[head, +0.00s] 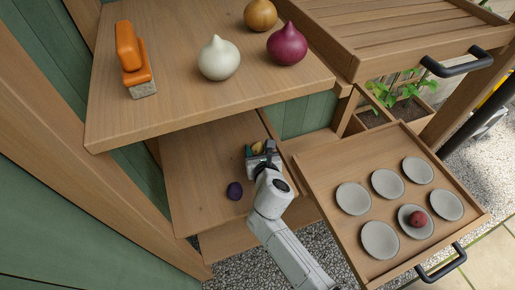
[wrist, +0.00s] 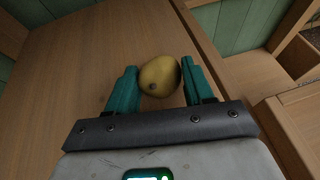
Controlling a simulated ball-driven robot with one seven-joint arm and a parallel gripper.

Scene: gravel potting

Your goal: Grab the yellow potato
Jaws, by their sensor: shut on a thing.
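The yellow potato (wrist: 160,76) sits between the two teal fingers of my gripper (wrist: 159,84) in the wrist view, and the fingers are shut on it. In the head view the potato (head: 257,147) shows as a small yellow patch at the tip of my gripper (head: 262,153), over the lower wooden shelf. My gripper hides part of it there. I cannot tell whether the potato still touches the shelf. A dark purple potato (head: 234,191) lies on the lower shelf to the left of my arm.
The upper shelf (head: 190,112) holds an orange-handled brush (head: 132,58), a white onion (head: 219,58), a red onion (head: 287,45) and a brown onion (head: 260,14). The open drawer (head: 318,165) at right holds several grey saucers (head: 353,198), one bearing a red potato (head: 418,218).

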